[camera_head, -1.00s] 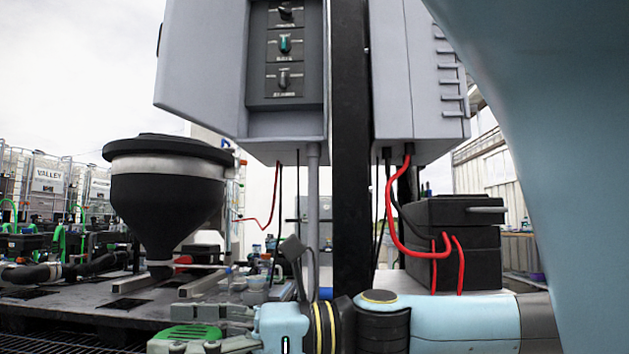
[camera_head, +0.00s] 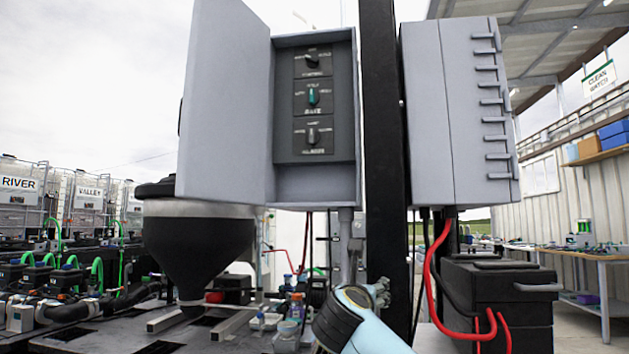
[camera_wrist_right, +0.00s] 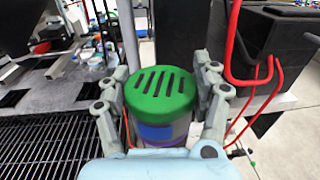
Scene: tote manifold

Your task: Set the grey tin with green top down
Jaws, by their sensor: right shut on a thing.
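The grey tin with green top (camera_wrist_right: 160,96) is between the fingers of my right gripper (camera_wrist_right: 161,88) in the right wrist view. Its slotted green lid faces the camera, and part of its side shows blue and purple below the lid. The fingers close on it from both sides. It appears held beside the black grating, but I cannot tell its height. In the head view my right wrist (camera_head: 352,318) shows at the bottom centre, with grey finger parts behind it; the tin is hidden there. My left gripper is not in view.
A black hopper (camera_head: 200,245) stands on the grey deck (camera_head: 240,338). Small bottles and jars (camera_head: 290,318) crowd the deck beside my right wrist. A grey control cabinet (camera_head: 230,105) hangs above. Red cables (camera_head: 432,280) loop near a black box (camera_head: 500,300). Black grating (camera_wrist_right: 45,145) lies at left.

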